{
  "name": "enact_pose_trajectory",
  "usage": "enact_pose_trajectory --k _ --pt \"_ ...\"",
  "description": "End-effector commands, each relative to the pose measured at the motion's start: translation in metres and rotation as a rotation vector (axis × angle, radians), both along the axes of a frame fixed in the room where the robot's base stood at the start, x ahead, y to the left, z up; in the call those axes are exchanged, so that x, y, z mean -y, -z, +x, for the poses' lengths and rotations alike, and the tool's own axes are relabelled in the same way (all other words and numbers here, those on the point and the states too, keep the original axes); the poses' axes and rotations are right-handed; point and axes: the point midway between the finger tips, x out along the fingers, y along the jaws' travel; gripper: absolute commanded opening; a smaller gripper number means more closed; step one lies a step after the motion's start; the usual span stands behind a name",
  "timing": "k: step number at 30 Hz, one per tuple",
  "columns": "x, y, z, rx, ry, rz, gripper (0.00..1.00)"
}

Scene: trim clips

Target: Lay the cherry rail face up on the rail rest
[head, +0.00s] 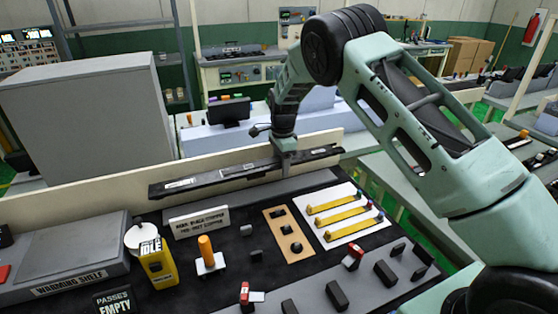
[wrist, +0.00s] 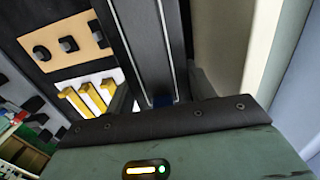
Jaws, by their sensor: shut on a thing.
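The fingertips are mostly hidden. A grey strip (head: 262,192) runs just below the rail; I cannot tell whether this is the rail rest or whether the rail touches it.
A white board (head: 349,232) with yellow strips and a tan holed plate (head: 271,246) lie in front. An orange-handled tool (head: 206,250), a yellow IDLE box (head: 158,265) and a sign (head: 199,222) stand left of them. Several dark blocks sit on a grey front area (head: 310,297).

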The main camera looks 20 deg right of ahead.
Motion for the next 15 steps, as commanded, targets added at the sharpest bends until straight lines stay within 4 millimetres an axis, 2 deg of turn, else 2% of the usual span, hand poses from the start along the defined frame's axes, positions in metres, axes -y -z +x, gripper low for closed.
enact_pose_trajectory --k 15 --pt "0.0 0.052 0.0 0.001 0.0 0.001 0.18"
